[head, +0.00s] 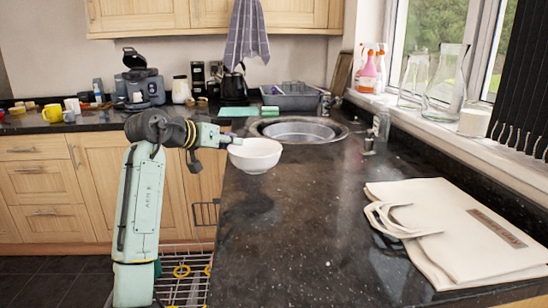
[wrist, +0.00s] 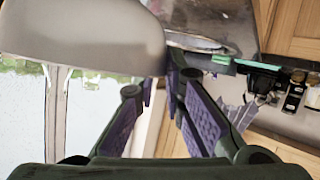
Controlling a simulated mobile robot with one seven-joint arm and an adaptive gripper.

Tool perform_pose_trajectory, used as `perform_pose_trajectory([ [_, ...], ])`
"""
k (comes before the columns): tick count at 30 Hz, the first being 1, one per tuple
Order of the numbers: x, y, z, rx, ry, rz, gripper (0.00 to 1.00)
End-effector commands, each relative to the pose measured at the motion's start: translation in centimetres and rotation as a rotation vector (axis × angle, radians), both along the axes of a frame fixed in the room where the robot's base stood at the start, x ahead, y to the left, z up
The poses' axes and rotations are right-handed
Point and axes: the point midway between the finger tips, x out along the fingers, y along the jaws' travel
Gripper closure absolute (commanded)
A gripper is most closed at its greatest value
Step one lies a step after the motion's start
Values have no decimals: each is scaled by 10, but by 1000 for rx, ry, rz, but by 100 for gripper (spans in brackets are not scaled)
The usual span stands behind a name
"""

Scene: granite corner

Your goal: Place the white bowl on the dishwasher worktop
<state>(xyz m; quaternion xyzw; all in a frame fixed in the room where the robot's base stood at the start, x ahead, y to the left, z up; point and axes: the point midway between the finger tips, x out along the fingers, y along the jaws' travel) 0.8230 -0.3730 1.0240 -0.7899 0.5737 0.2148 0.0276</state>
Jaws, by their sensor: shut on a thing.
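The white bowl (head: 254,155) is upright at the left edge of the dark granite worktop (head: 300,235), in front of the sink. It seems held above the surface, though the gap is hard to judge. My gripper (head: 228,140) reaches in from the left and is shut on the bowl's near-left rim. In the wrist view the bowl (wrist: 85,40) fills the upper left, its edge between the fingertips of my gripper (wrist: 166,80). I cannot tell for sure which stretch of worktop is over the dishwasher; a wire rack (head: 185,288) shows low at the left.
A round sink (head: 298,130) and tap (head: 372,140) lie behind the bowl. A cream folded bag (head: 465,225) lies at the right. Glass jugs (head: 445,85) stand on the windowsill. The worktop's middle and front are clear.

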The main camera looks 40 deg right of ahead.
Motion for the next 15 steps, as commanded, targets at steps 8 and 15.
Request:
perform_pose_trajectory([
  [8, -4, -71, -3, -1, 2, -2, 100],
  [15, -5, -93, -7, -2, 0, -1, 100],
])
